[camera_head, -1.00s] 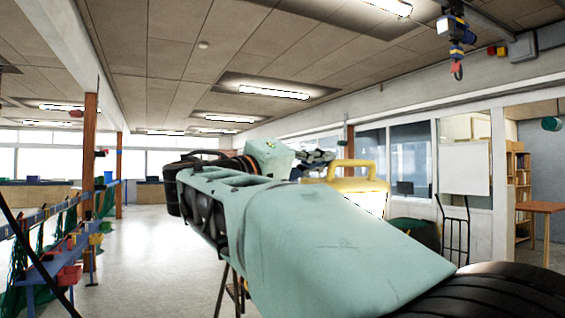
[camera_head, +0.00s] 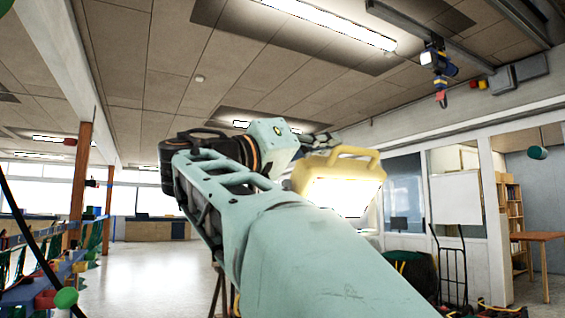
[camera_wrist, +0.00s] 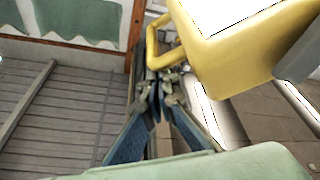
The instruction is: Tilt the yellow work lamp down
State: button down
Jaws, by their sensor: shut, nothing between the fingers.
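The yellow work lamp (camera_head: 296,178) is in the middle of the head view, partly behind my arm. Its bright white panel faces toward the head camera, and its handle is on top. In the wrist view the lamp (camera_wrist: 225,62) fills the upper right, with the lit panel at the top edge and the handle loop at its left. My gripper (camera_wrist: 157,84) is shut and empty, with its fingertips close beside the handle; I cannot tell whether they touch it. In the head view my gripper (camera_head: 322,142) shows just above and left of the lamp. My arm hides the lamp's lower part.
A hand truck (camera_head: 452,265) and a whiteboard (camera_head: 456,199) stand to the right. A hoist with a red hook (camera_head: 439,75) hangs from the ceiling at upper right. Blue racks with green nets (camera_head: 95,238) line the left. Open floor (camera_head: 150,270) lies between.

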jog(key=shift+s+d+f+m+g+h+b, duration=0.15)
jog(key=shift+s+f+m+g+h+b, duration=0.25)
jog(key=shift+m+b, duration=0.5)
jog(key=shift+f, duration=0.15)
